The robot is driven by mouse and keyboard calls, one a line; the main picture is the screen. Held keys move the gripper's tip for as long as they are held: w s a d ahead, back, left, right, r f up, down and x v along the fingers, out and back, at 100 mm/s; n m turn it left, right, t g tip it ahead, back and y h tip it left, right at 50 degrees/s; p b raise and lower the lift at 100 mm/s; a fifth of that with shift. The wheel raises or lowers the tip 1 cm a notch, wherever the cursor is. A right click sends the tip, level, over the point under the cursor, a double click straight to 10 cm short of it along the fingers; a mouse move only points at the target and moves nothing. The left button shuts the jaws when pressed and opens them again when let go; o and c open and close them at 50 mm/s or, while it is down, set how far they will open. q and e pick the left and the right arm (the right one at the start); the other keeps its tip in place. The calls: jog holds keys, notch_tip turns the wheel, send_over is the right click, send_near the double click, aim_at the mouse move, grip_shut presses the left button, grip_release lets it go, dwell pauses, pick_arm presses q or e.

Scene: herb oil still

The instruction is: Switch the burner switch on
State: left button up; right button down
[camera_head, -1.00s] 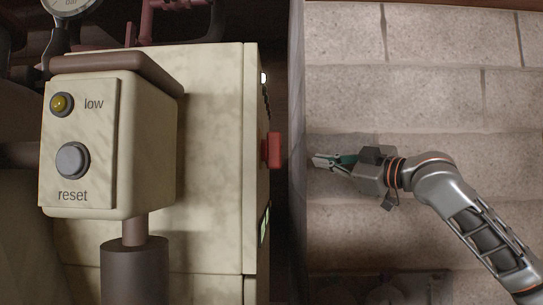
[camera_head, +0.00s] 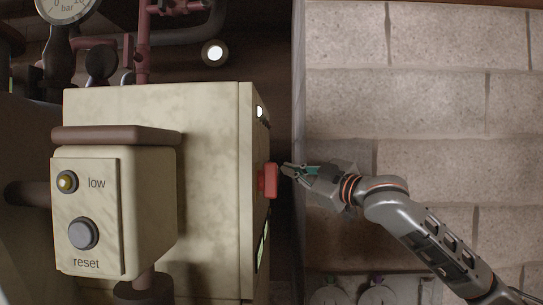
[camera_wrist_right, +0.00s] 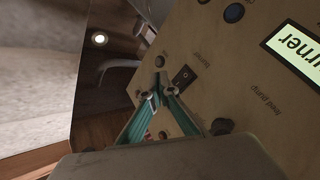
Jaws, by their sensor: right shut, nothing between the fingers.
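The burner switch (camera_wrist_right: 183,78) is a small dark rocker on the beige panel in the right wrist view, beside an upside-down label that seems to read "burner". Which way it is tipped is too small to tell. My right gripper (camera_wrist_right: 162,94) has teal fingers, shut and empty, with the tips close to the switch in the picture; I cannot tell whether they touch. In the head view the right gripper (camera_head: 285,169) is at the right side of the beige cabinet (camera_head: 210,130), by a red part (camera_head: 267,180). The switch is hidden there. My left gripper is not in view.
A control box (camera_head: 150,210) marked "low" and "reset" stands before the cabinet. A block wall (camera_head: 430,120) is on the right.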

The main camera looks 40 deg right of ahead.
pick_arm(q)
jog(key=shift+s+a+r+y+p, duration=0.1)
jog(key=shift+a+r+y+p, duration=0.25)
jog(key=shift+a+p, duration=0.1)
pick_arm(e)
jog(key=shift+w+a, duration=0.4)
jog(key=shift+a, duration=0.05)
pick_arm(q)
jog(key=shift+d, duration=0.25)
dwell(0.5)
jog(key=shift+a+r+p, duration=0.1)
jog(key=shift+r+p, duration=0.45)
jog(key=shift+p, duration=0.05)
pick_arm(e)
jog(key=shift+w+a+r, duration=0.1)
jog(key=shift+w+a, duration=0.15)
jog(key=shift+a, duration=0.1)
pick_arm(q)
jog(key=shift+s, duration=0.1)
pick_arm(e)
jog(key=shift+w+a, duration=0.2)
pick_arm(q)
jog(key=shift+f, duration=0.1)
pick_arm(e)
jog(key=shift+s+d, duration=0.1)
dwell(0.3)
